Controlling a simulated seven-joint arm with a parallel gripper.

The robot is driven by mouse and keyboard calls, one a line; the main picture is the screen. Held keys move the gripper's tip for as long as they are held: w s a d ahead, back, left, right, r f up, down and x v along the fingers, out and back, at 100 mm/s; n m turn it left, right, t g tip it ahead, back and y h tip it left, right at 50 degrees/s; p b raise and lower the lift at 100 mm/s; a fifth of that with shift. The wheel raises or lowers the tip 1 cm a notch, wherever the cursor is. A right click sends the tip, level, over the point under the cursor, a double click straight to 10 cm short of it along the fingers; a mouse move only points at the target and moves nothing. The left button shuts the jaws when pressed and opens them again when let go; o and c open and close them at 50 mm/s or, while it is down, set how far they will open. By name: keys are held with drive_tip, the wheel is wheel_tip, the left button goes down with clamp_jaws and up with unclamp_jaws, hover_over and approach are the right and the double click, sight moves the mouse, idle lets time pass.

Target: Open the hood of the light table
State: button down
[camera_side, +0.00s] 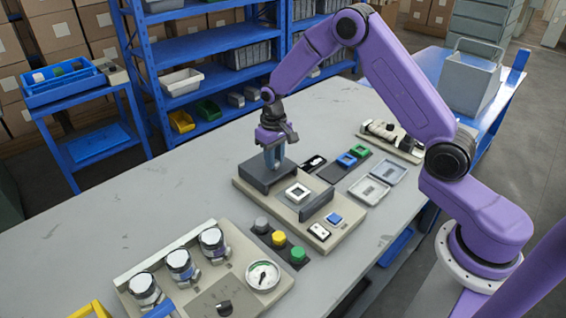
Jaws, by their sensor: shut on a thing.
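The light table is a beige base (326,243) on the grey bench, near the middle of the side view. A dark grey box-like part, which looks like its hood (258,181), sits on the far left end of the base. My gripper (273,166) points down at the top of this hood, its fingers shut on it. The exact part held is hidden between the fingers. A white square frame (298,192) lies on the base beside the hood. An upright dark plate (316,203), a blue block (333,218) and a white switch plate (319,231) are nearer the front.
A strip with grey, yellow and green knobs (279,239) lies in front. Grey trays (369,190) and a dark strip with blue and green frames (346,160) lie right. The bench's left rear is clear.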

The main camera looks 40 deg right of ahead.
drive_tip(key=shift+w, duration=0.2)
drive_tip(key=c, duration=0.9)
unclamp_jaws()
wheel_tip(320, 180, up, 18)
drive_tip(key=shift+f, duration=0.25)
